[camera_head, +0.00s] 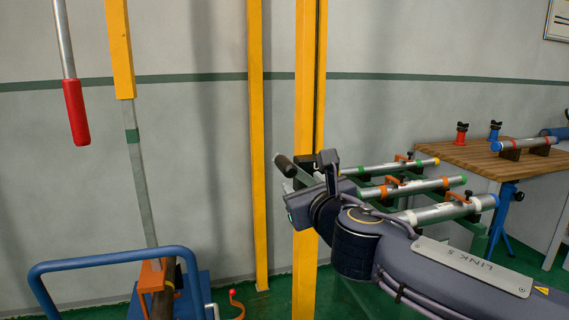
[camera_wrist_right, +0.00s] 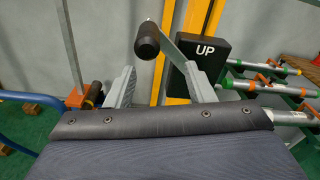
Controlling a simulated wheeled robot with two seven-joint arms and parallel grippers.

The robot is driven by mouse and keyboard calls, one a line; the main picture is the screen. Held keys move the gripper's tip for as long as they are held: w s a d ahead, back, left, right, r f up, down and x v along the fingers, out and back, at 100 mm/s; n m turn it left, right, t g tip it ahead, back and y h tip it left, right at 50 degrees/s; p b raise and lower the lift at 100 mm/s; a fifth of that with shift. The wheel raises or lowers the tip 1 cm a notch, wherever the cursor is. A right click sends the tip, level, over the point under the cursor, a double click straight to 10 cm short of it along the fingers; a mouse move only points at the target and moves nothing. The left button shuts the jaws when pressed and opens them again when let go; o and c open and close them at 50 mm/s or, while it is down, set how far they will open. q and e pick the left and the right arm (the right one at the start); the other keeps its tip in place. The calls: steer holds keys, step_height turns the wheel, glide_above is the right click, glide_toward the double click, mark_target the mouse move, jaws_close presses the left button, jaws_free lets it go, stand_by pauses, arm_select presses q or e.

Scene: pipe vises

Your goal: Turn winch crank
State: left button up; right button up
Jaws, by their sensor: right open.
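The winch crank shows in the right wrist view as a grey arm with a dark cylindrical grip (camera_wrist_right: 147,40). The arm runs to a black box (camera_wrist_right: 205,52) marked "UP" in front of a yellow post. In the head view the dark grip (camera_head: 285,165) shows just left of my right gripper (camera_head: 306,178), whose own arm hides much of the winch. In the wrist view my right gripper (camera_wrist_right: 162,72) is open, its two grey fingers apart. The crank grip appears beyond the fingertips, between them in the picture, with nothing visibly held. My left gripper is not in view.
Yellow posts (camera_head: 256,140) stand by the winch. Several pipes (camera_head: 410,187) lie on a green rack behind my right arm. A wooden bench (camera_head: 480,158) stands at right. A blue frame (camera_head: 120,259) and a red-gripped lever (camera_head: 76,112) are at left.

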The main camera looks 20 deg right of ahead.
mark_target(284, 164)
steer(key=shift+w+a+r+n+t+y, duration=0.15)
steer(key=shift+w+a+r+n, duration=0.1)
steer(key=shift+a+r+n, duration=0.3)
steer(key=shift+w+a+r+n+t+y, duration=0.2)
steer(key=shift+a+r+n, duration=0.1)
steer(key=shift+n, duration=0.35)
steer(key=w, duration=0.7)
steer(key=shift+w+a, duration=0.1)
steer(key=shift+w, duration=0.15)
jaws_close()
